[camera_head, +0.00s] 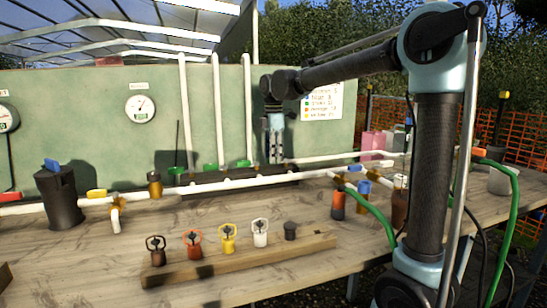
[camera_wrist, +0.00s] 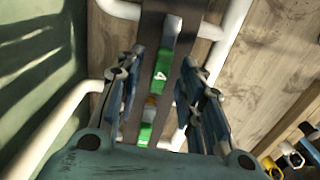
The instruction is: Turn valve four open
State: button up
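A green handle marked 4 (camera_wrist: 162,72) lies between the fingers of my gripper in the wrist view, on a dark strip. My gripper (camera_wrist: 163,88) is open, its fingers apart on either side of the handle with gaps showing. I cannot tell how far the fingertips are above it. In the head view my gripper (camera_head: 275,158) points down over the right end of the dark valve strip, and the marked handle is not clearly seen there.
Green handles (camera_head: 211,167) stand along the strip left of my gripper, with white upright pipes (camera_head: 217,105) behind them. A green wall panel (camera_head: 85,100) stands close behind. A wooden rack (camera_head: 220,262) with small coloured items is at the table's front. A bare table area (camera_head: 100,250) lies front left.

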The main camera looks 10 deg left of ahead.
jog(key=shift+f, duration=0.3)
grip_shut()
jog(key=shift+s+a, duration=0.1)
jog(key=shift+a, duration=0.05)
